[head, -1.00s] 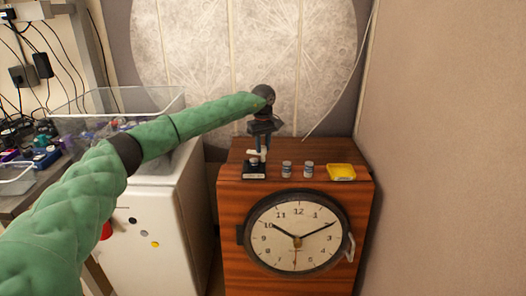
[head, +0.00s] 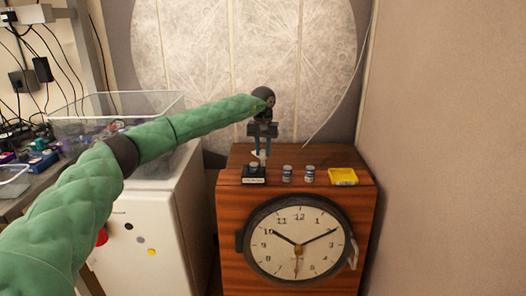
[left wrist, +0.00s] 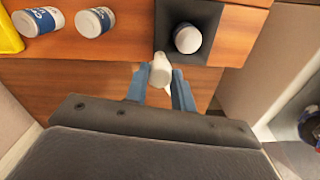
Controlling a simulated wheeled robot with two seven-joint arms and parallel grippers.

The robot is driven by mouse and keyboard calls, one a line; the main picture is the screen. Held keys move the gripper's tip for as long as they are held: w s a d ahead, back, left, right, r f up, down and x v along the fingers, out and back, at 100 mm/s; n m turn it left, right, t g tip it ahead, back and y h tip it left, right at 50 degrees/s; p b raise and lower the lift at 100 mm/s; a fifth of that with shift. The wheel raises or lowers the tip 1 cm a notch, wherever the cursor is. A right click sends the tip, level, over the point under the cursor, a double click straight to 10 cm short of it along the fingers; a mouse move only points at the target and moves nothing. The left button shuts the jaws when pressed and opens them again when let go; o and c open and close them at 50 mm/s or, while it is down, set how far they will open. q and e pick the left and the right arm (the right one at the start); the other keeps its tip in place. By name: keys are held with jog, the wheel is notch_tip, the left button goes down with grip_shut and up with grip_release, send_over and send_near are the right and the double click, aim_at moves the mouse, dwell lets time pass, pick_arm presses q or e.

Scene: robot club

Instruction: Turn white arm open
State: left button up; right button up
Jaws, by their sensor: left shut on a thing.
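The white arm (left wrist: 160,72) is a short pale piece at the edge of a small black stand on the wooden cabinet. My left gripper (left wrist: 160,88) is shut on it, one blue finger on each side; in the head view the gripper (head: 261,155) points down at the stand's back right. The black stand (left wrist: 206,14) is a square, hollow base, and a small white-topped can (left wrist: 187,38) stands in it, uncovered from above. The stand also shows in the head view (head: 254,180). The hinge of the white arm is hard to make out. My right gripper is out of view.
Two small cans (head: 287,173) (head: 310,173) and a yellow tray (head: 343,176) stand right of the stand. The wooden cabinet (head: 228,220) has a clock face (head: 296,243) on its front. A clear bin (head: 80,122) sits left; a wall is close right.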

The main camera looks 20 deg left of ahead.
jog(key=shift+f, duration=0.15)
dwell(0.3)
pick_arm(q)
jog(key=o, duration=1)
notch_tip(320, 180, up, 7)
jog(key=shift+b, duration=0.6)
jog(key=shift+r, duration=0.4)
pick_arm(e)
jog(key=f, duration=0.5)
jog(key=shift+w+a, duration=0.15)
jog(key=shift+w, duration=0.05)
